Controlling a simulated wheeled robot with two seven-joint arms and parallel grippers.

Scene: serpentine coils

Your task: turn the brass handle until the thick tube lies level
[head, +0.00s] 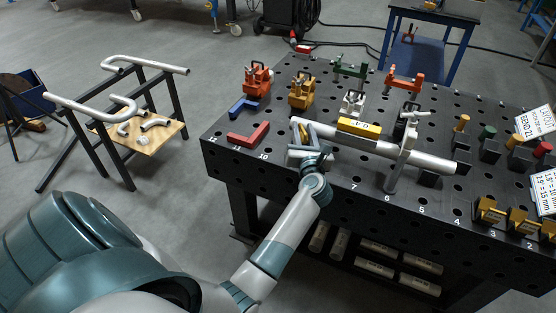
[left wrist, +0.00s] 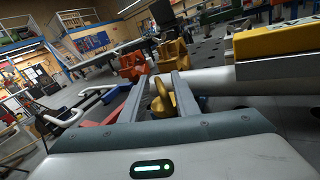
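The thick tube (head: 430,160) is long and pale grey. It runs across the front of the table, slanting down to the right in the head view; I cannot tell whether it is level. A yellow spirit level (head: 358,128) lies along it, also seen in the left wrist view (left wrist: 280,40). A grey post (head: 393,177) with a clamp stands under its right part. My left gripper (head: 305,133) is at the tube's left end. In the left wrist view the brass handle (left wrist: 162,100) sits between its two spread fingers, with gaps showing. My right gripper is out of view.
The dark perforated table (head: 340,205) carries orange (head: 257,80) and yellow (head: 301,92) clamps and red (head: 249,135) and blue brackets behind and left of the gripper. Brass and green pegs and signs stand at the right. A rack with bent pipes (head: 145,63) stands at the left.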

